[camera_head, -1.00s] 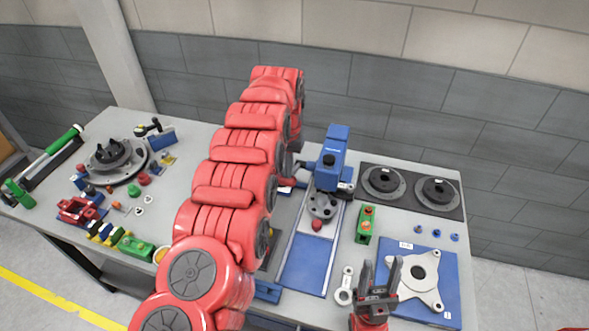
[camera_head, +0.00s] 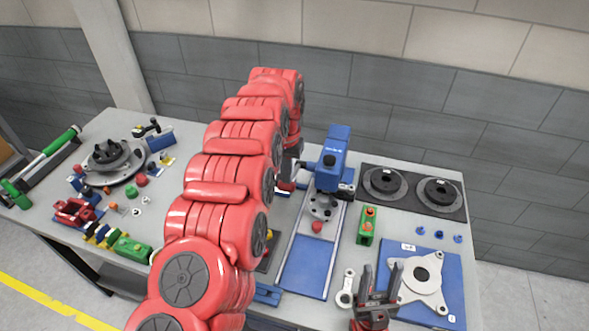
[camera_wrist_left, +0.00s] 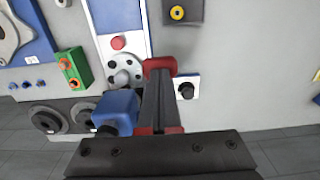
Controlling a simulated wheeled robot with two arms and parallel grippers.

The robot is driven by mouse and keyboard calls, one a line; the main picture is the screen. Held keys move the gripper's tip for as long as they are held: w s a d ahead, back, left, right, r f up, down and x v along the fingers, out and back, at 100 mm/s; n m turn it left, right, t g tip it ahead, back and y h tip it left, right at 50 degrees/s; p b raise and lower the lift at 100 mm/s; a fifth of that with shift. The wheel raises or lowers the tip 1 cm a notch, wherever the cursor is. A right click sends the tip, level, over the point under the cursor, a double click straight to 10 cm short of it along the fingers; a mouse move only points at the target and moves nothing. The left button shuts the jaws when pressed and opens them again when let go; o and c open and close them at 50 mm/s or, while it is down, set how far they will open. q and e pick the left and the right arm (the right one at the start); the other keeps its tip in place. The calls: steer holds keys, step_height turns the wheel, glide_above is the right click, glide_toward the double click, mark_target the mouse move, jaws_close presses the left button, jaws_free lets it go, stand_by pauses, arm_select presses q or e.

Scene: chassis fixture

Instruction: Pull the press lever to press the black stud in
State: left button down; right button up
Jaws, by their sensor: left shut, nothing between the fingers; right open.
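The blue press (camera_head: 332,160) stands at the back middle of the bench, over a grey round part with holes (camera_head: 322,207). The press also shows in the left wrist view (camera_wrist_left: 116,108), beside my left fingers. My left gripper (camera_head: 286,185) is shut and empty just left of the press, mostly hidden behind my red arm. My right gripper (camera_head: 382,280) is open and empty at the front right.
A blue plate with a grey bracket (camera_head: 422,278) lies near my right gripper. A green block (camera_head: 366,226) stands right of the press rail (camera_head: 306,266). Two dark discs (camera_head: 384,182) sit on a black mat at back right. Several small parts crowd the left bench.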

mark_target(286, 188)
arm_select(q)
steer(key=shift+s+f, duration=0.15)
steer(key=shift+f, duration=0.2)
steer(key=shift+s+a+f, duration=0.1)
steer(key=shift+f, duration=0.55)
stand_by(0.3)
steer(key=shift+f+b, duration=0.5)
steer(key=shift+b, duration=0.1)
steer(key=shift+f, duration=0.1)
steer(key=shift+f+b, duration=0.55)
steer(key=shift+f, duration=0.2)
